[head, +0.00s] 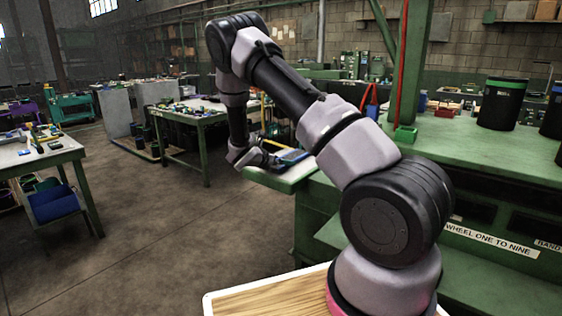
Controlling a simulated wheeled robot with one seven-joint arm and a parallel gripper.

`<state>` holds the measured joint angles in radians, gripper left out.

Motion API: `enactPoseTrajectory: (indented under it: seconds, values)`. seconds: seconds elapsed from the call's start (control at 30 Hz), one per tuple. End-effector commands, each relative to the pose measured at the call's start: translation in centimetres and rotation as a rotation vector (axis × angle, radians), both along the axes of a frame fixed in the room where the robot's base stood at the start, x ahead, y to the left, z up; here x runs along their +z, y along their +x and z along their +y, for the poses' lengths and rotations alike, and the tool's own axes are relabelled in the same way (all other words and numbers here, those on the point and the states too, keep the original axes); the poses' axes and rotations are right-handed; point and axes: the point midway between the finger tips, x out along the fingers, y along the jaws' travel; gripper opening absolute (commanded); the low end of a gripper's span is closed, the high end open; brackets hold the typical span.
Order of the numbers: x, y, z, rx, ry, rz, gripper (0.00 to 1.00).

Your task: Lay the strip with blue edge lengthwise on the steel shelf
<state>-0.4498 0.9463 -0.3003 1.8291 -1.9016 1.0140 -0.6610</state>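My gripper (268,160) is at the end of my arm, low over the left corner of the green bench (280,180). It is small and dark here, and I cannot tell if it is open or shut. A flat dark piece with some blue (293,155) lies at or just beyond the gripper, over the bench corner. I cannot tell if it is the strip with the blue edge, nor if the gripper touches it. I cannot make out the steel shelf for certain. My arm hides part of the bench.
A green post (410,65) rises behind my arm. Cluttered tables (187,112) stand to the left, with open floor (150,225) between.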

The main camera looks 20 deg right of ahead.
Motion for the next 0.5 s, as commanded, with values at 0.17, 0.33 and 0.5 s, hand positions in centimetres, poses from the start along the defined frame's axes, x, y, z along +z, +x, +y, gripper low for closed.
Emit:
enactPoseTrajectory:
  seconds: [0.17,0.33,0.5]
  values:
    - [0.0,0.0,0.0,0.000,0.000,0.000,1.00]
    - [0.4,-0.5,0.8,0.002,0.000,0.000,1.00]
    - [1.6,-2.0,3.3,0.004,0.001,0.000,1.00]
